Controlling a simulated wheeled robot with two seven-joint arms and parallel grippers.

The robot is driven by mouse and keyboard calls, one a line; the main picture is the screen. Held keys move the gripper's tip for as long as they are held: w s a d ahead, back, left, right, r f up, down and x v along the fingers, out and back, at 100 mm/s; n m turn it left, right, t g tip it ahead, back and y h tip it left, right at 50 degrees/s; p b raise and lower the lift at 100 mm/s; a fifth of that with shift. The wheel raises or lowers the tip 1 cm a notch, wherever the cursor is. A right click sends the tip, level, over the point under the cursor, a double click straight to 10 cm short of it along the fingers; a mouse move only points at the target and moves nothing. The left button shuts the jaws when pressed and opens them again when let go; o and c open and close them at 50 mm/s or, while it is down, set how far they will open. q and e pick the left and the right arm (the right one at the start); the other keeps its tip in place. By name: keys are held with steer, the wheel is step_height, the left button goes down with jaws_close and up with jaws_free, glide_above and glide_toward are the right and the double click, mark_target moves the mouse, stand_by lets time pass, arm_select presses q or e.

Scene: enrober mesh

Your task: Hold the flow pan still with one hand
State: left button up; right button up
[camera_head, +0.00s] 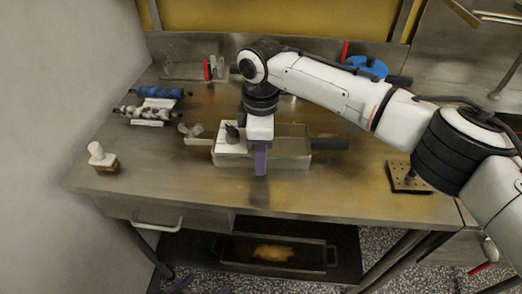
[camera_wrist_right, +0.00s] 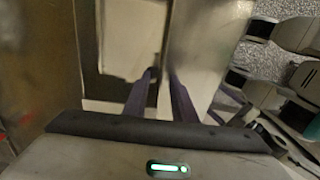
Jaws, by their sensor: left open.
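The flow pan (camera_head: 290,160), a shallow rectangular metal pan with a dark handle (camera_head: 329,144) to its right, sits on the steel table. My right gripper (camera_head: 260,160) points down at the pan's front wall, a finger showing in front of it. In the right wrist view the two purple fingers (camera_wrist_right: 161,78) stand apart, on either side of a pan edge; contact is not clear. The pan's interior (camera_wrist_right: 125,40) also shows there. My left gripper (camera_head: 200,287) is low at the bottom edge, open and empty, with only its purple fingertips in view.
A white block with a dark knob (camera_head: 231,134) sits at the pan's left end. Blue and white rollers (camera_head: 152,102), a brush (camera_head: 102,157), a blue disc (camera_head: 367,67) and a perforated plate (camera_head: 408,177) lie around. A dark tray (camera_head: 232,250) is on the lower shelf. The front left tabletop is clear.

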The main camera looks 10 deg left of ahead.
jaws_close()
stand_by(1.9)
